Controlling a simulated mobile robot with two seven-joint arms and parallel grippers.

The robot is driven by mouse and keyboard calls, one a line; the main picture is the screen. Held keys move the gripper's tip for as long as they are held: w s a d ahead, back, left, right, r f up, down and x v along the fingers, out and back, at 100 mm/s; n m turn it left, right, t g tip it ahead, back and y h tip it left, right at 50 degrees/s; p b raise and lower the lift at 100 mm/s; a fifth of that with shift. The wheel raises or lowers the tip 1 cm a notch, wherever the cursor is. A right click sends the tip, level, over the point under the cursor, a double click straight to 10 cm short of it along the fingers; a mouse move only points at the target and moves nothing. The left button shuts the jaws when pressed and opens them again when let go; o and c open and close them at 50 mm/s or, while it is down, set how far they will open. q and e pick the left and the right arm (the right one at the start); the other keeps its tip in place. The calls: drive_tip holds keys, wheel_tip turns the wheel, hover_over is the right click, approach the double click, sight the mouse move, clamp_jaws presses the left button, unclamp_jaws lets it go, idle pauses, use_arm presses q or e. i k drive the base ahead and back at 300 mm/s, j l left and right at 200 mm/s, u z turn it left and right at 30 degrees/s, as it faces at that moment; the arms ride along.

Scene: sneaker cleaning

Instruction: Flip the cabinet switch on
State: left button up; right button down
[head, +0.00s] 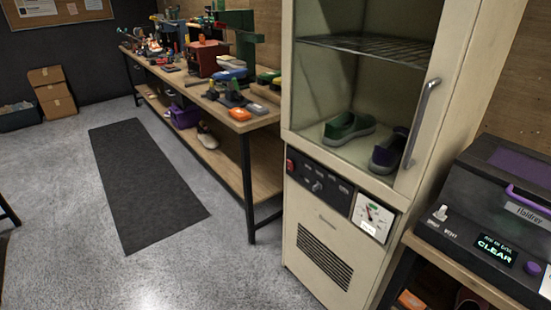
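A tall cream cabinet (320,236) stands right of centre in the head view. Its front has a dark control panel (335,192) below the glass door. A small red switch (290,165) sits at the panel's left end; its position is too small to read. A round knob (317,186) is to its right, and a dial gauge (373,217) is at the panel's right end. A green shoe (347,128) and a dark blue-purple shoe (387,152) rest inside the cabinet, below a wire shelf (375,47). Neither of my grippers is in view.
The door has a long vertical handle (420,122). A black machine (490,215) showing "CLEAR" stands on a bench at the right. A cluttered workbench (262,122) runs back on the left of the cabinet. A dark mat (140,180) lies on open floor at the left.

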sight(290, 166)
drive_tip(key=i+j+z, duration=0.1)
drive_tip(key=i+j, duration=0.65)
drive_tip(key=i+j+z, duration=0.1)
drive_tip(key=i+j, duration=0.6)
drive_tip(key=j, duration=0.15)
